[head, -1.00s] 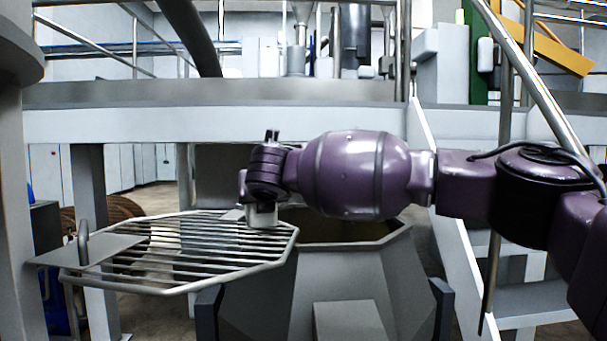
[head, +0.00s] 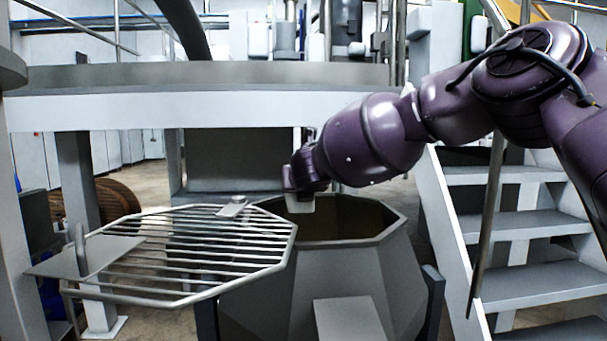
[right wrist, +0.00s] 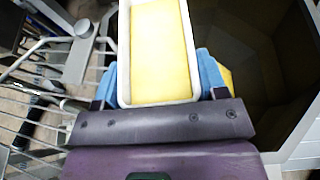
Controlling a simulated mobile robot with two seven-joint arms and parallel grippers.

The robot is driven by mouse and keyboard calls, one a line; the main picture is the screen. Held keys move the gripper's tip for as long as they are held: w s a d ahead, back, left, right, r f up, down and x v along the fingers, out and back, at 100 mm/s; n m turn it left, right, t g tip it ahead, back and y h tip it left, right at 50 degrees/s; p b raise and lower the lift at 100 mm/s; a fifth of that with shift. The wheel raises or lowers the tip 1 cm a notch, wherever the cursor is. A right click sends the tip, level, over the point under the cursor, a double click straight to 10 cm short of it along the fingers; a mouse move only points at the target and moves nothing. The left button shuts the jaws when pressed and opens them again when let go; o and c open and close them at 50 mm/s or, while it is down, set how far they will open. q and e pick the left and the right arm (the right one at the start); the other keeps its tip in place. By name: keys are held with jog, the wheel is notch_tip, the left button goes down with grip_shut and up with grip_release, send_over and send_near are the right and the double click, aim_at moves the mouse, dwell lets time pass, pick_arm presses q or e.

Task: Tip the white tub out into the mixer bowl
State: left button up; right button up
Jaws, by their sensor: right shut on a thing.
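The white tub (head: 300,204) is small in the head view, at the end of my right arm, over the left part of the mixer bowl's opening. In the right wrist view the tub (right wrist: 124,55) holds a yellow content (right wrist: 160,50). My right gripper (right wrist: 162,85) is shut on the tub, with blue pads on both sides of it. The mixer bowl (head: 370,275) is a grey, many-sided vessel with an open top; its dark inside (right wrist: 265,70) shows in the right wrist view. My left gripper is in neither view.
A barred grate lid (head: 190,292) stands open to the left of the bowl, its edge close to the bowl's rim. Metal stairs (head: 530,281) rise on the right. A grey platform beam (head: 200,107) crosses behind the bowl.

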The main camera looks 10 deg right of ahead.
jog(key=shift+w+d+r, duration=0.2)
jog(key=shift+d+r, duration=0.05)
jog(key=shift+d, duration=0.2)
jog(key=shift+w+d+r, duration=0.2)
jog(key=shift+d+r, duration=0.05)
jog(key=shift+d, duration=0.15)
jog(key=shift+w+d+m, duration=0.1)
jog(key=shift+d+m, duration=0.15)
jog(key=shift+m, duration=0.15)
pick_arm(q)
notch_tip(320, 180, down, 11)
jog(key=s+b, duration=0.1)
jog(key=b, duration=0.9)
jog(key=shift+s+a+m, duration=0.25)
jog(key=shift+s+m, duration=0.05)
pick_arm(e)
jog(key=d+f+m+t+y, duration=0.1)
jog(key=m+y, duration=0.1)
jog(key=m, duration=0.4)
jog(key=d+m+t+y, duration=0.2)
jog(key=m, duration=0.4)
jog(key=d+f+m+t+y, duration=0.1)
jog(key=d+m+t+y, duration=0.1)
jog(key=m, duration=0.4)
jog(key=shift+f+m, duration=0.35)
jog(key=shift+m, duration=0.05)
